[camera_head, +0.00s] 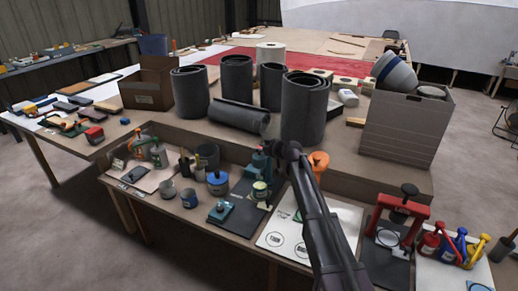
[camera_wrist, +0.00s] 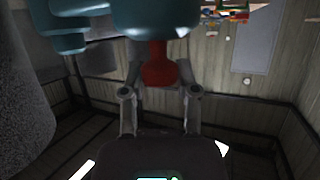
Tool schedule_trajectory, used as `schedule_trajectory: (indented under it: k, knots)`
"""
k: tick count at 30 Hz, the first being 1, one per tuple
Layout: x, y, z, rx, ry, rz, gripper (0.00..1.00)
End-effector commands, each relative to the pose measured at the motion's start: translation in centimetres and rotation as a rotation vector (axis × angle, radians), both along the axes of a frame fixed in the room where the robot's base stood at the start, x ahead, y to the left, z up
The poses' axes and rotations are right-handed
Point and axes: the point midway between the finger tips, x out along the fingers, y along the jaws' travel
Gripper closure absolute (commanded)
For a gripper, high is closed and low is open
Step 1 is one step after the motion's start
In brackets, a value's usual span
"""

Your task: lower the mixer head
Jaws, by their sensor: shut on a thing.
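The teal mixer (camera_head: 260,163) stands on a dark mat on the front bench, in the middle of the head view. My gripper (camera_head: 279,150) is at its right side and hides part of it. In the wrist view the teal mixer head (camera_wrist: 155,16) fills the top, with a red knob (camera_wrist: 158,66) hanging below it in the picture. My gripper (camera_wrist: 160,78) is shut on the red knob, one finger on each side. A light-coloured pot (camera_head: 260,190) sits under the mixer. The exact tilt of the head is hard to tell.
A small teal device (camera_head: 218,182) stands to the left on the mat. An orange item (camera_head: 318,160) is close right of my arm. Dark rolls (camera_head: 305,110) stand on the raised bench behind. A red press (camera_head: 400,212) is farther right.

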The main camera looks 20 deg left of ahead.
Motion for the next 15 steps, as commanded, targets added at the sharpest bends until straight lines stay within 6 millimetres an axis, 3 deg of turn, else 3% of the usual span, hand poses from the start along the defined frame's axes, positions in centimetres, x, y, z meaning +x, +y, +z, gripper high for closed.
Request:
schedule_trajectory:
  k: [1,15]
  knots:
    - [0.0,0.0,-1.0,-0.001,0.000,0.001,1.00]
    - [0.0,0.1,-5.1,-0.001,0.000,0.001,1.00]
